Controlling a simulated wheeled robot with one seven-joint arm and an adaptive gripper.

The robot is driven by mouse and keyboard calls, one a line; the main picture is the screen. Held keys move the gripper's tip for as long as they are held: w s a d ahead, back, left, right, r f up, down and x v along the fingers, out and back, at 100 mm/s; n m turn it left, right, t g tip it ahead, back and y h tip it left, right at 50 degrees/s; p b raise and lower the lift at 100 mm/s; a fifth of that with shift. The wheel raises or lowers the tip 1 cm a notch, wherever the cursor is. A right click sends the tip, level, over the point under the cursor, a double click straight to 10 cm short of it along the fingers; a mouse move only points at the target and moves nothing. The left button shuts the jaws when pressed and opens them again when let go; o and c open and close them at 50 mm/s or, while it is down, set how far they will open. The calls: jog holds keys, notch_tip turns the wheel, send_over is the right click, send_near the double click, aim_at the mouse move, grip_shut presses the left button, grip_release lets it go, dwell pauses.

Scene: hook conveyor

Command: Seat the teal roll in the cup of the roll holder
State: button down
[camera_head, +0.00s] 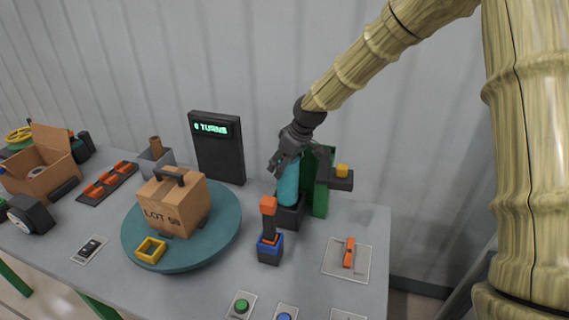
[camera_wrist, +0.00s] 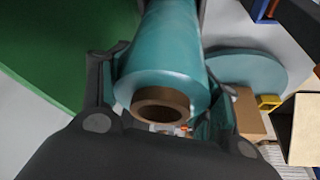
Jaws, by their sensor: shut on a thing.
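The teal roll (camera_head: 288,184) stands nearly upright at the dark roll holder (camera_head: 290,215), with its lower end at the holder's cup. Whether it is fully down in the cup cannot be told. My gripper (camera_head: 287,160) is shut on the upper part of the roll from above. In the wrist view the teal roll (camera_wrist: 165,60) lies between the two fingers of my gripper (camera_wrist: 165,90), and its brown hollow core faces the camera. The cup is hidden there. A green panel (camera_head: 321,182) of the holder stands just right of the roll.
A teal turntable (camera_head: 225,225) with a carton (camera_head: 172,208) is to the left. A display (camera_head: 217,147) reads "0 TURNS". An orange switch (camera_head: 348,252) lies on the right.

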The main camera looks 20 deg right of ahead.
jog(key=shift+f+b, duration=0.55)
jog(key=shift+f, duration=0.9)
dwell(0.7)
jog(key=shift+r, duration=0.35)
jog(key=shift+r+p, duration=0.4)
jog(key=shift+p, duration=0.1)
jog(key=shift+r, duration=0.3)
jog(key=shift+r+p, duration=0.35)
jog(key=shift+p, duration=0.1)
jog(key=shift+r+p, duration=0.45)
jog(key=shift+r, duration=0.7)
jog(key=shift+s+p, duration=0.1)
jog(key=shift+p, duration=0.2)
